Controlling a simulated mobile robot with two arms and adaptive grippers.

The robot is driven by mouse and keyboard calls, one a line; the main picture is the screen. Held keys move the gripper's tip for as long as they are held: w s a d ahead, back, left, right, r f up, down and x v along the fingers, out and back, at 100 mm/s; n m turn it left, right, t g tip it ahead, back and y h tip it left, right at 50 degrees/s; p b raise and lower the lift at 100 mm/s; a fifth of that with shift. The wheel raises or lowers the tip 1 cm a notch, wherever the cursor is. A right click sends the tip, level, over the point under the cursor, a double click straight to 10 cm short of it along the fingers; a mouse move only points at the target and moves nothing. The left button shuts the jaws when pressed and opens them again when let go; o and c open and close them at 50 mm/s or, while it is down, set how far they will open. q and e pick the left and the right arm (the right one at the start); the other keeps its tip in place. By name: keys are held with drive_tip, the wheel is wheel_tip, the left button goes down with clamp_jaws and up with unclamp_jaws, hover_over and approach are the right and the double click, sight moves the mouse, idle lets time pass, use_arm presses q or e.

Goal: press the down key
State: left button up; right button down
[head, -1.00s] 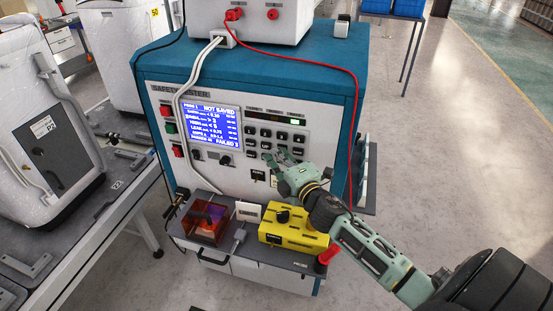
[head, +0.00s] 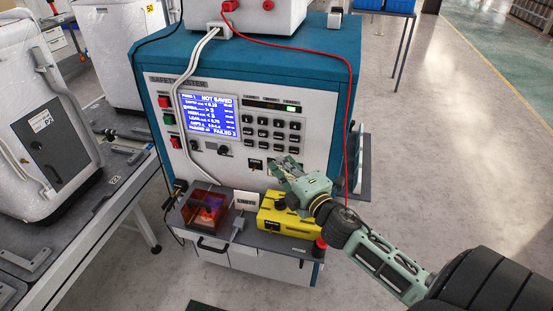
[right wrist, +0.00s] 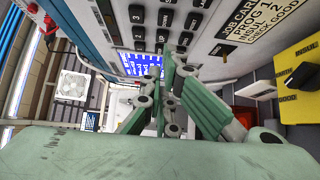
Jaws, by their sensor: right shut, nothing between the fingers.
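The safety tester's keypad (head: 263,133) has rows of dark keys to the right of its blue screen (head: 208,115). The key labels are too small in the head view to pick out the down key. My right gripper (head: 283,165) is shut and empty, just below the keypad and in front of the lower panel. Its fingers (right wrist: 168,72) also show in the right wrist view, apart from the keys as far as I can see. My left gripper is out of view.
A yellow box (head: 285,217) and an orange see-through box (head: 205,210) sit on the shelf below the panel. A red cable (head: 350,110) hangs down the tester's right side. White cables (head: 182,120) cross left of the screen.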

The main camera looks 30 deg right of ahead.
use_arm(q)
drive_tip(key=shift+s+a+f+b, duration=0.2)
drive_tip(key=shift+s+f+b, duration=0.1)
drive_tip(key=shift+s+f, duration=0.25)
use_arm(e)
drive_tip(key=s, duration=0.3)
drive_tip(key=shift+s+a+r, duration=0.1)
drive_tip(key=shift+s+a, duration=0.15)
drive_tip(key=shift+s, duration=0.05)
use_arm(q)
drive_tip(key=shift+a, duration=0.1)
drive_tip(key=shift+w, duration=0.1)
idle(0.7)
